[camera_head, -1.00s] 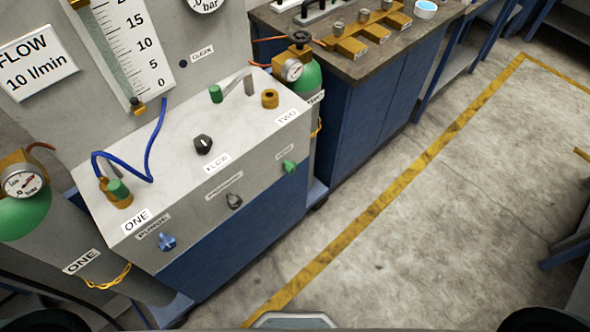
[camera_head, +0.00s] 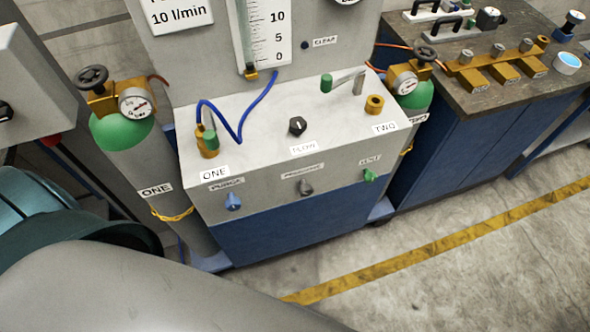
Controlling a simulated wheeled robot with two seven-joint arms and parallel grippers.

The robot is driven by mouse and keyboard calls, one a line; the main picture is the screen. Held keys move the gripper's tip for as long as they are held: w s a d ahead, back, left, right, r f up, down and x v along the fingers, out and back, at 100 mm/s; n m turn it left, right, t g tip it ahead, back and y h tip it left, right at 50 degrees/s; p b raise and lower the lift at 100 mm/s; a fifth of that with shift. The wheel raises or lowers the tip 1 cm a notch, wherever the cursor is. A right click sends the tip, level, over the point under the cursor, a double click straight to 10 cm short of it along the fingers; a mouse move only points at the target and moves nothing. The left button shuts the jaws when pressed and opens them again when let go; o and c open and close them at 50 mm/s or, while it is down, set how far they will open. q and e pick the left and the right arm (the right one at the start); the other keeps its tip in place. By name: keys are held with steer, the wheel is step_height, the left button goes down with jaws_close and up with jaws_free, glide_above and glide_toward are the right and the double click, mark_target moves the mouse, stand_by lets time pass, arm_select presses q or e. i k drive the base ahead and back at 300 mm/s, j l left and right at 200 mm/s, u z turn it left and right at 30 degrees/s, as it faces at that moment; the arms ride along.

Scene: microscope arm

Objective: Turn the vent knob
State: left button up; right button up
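The vent knob (camera_head: 369,175) is a small green knob on the front face of the grey bench panel, at the right end under a small label. To its left on the same face are a dark grey pressure knob (camera_head: 305,187) and a blue purge knob (camera_head: 233,201). Part of my arm fills the lower left of the head view. Neither gripper shows, and nothing is seen touching the vent knob.
A black flow knob (camera_head: 297,126) and a blue hose (camera_head: 240,125) are on the panel top (camera_head: 265,150). Gas cylinders stand at the left (camera_head: 150,170) and right (camera_head: 417,97). A dark-topped workbench (camera_head: 455,100) is at right. The floor (camera_head: 450,280) in front is clear.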

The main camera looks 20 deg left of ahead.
mark_target(370, 177)
steer(key=l+u, duration=0.15)
steer(key=u, duration=0.25)
steer(key=l+u, duration=0.15)
steer(key=u, duration=0.25)
steer(key=l+u, duration=0.3)
steer(key=l, duration=0.4)
steer(key=k+l+u, duration=0.1)
steer(key=l+u, duration=0.2)
steer(key=l, duration=0.4)
steer(key=k+l, duration=0.1)
steer(key=l, duration=0.65)
steer(key=k+l, duration=0.15)
steer(key=l, duration=0.25)
steer(key=k+l+u, duration=0.1)
steer(key=l, duration=0.25)
